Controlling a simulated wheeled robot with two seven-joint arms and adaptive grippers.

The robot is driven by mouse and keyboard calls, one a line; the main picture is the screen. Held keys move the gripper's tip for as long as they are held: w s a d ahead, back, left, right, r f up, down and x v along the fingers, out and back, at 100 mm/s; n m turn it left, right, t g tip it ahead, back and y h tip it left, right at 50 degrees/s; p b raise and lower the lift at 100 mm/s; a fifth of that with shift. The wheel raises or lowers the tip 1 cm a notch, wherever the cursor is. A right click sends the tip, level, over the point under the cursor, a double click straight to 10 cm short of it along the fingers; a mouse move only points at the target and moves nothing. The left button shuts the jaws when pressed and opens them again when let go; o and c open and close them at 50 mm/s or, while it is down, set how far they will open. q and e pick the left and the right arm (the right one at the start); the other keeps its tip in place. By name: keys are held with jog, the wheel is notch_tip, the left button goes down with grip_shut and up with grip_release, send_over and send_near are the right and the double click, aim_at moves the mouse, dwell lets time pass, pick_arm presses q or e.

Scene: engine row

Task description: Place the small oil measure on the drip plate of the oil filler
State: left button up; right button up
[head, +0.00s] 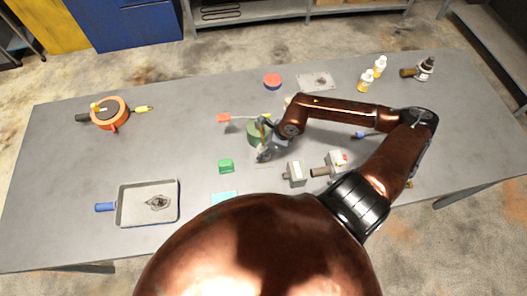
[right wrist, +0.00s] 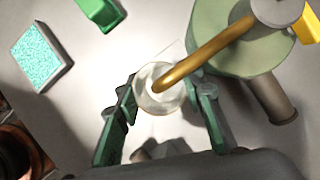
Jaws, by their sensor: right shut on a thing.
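The small oil measure (right wrist: 151,101), a clear round cup, sits between the fingertips of my right gripper (right wrist: 165,95) in the right wrist view. The gripper is shut on it. The brass spout (right wrist: 205,50) of the oil filler curves over the measure's mouth. The filler's green round body (right wrist: 232,62) stands beside it; in the head view the green body (head: 253,132) is partly behind my right gripper (head: 264,150). A thin pale edge, perhaps the drip plate, shows by the measure. I cannot tell whether the measure touches it. My left gripper is not in view.
A green block (head: 226,166) and a speckled turquoise pad (right wrist: 42,57) lie nearby. Grey blocks (head: 294,171) stand right of the gripper. The table's left middle is clear.

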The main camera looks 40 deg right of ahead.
jog(key=shift+w+d, duration=0.1)
jog(key=shift+w, duration=0.1)
jog(key=shift+f+p, duration=0.35)
jog(key=shift+f, duration=1.45)
jog(key=o, duration=0.9)
jog(key=v, duration=1.2)
